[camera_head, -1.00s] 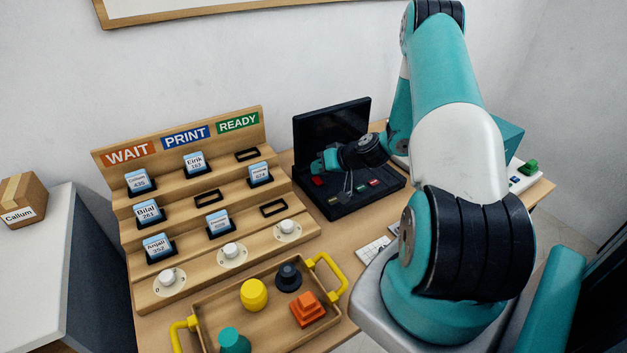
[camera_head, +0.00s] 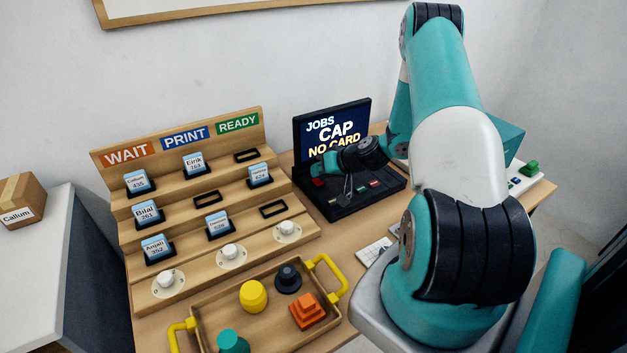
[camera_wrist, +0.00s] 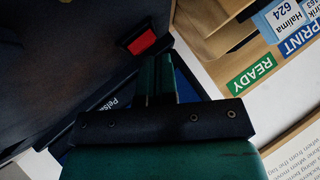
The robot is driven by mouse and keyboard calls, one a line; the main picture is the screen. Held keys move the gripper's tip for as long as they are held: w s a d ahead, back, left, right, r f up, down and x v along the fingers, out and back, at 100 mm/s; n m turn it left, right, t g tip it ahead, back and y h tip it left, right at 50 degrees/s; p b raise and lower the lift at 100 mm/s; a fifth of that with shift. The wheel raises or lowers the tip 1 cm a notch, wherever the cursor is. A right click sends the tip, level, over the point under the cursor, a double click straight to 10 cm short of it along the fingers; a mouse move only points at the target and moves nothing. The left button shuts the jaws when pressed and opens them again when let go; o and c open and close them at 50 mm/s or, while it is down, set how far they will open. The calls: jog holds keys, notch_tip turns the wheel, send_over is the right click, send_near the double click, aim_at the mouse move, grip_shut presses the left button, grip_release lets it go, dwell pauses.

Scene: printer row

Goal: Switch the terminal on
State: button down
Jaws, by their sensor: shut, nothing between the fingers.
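The terminal (camera_head: 333,125) is a dark unit with an upright screen and a flat base, at the back of the table. Its screen is lit and reads "JOBS CAP NO CARD", partly covered by my arm. A red rocker switch (camera_head: 318,182) sits on the left of its base; it also shows in the wrist view (camera_wrist: 141,42). Green and red buttons (camera_head: 369,185) are further right on the base. My gripper (camera_wrist: 166,58) is shut and empty, its fingertips close to the red switch. I cannot tell whether they touch it.
A stepped wooden rack (camera_head: 185,255) with name cards and white dials stands left of the terminal. A wooden tray (camera_head: 210,318) with yellow handles and several coloured pieces is in front. A cardboard box (camera_head: 20,199) is at far left.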

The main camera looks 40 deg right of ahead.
aim_at(321, 180)
jog(key=shift+r, duration=0.15)
jog(key=shift+s+r+p, duration=0.15)
jog(key=shift+r+p, duration=0.3)
jog(key=shift+r, duration=0.2)
jog(key=shift+s+a+r+p, duration=0.1)
jog(key=shift+s+r+p, duration=0.1)
jog(key=shift+r+p, duration=0.85)
jog(key=shift+s+a+r+p, duration=0.15)
jog(key=shift+r+p, duration=0.45)
jog(key=shift+r, duration=0.85)
jog(key=shift+d, duration=0.1)
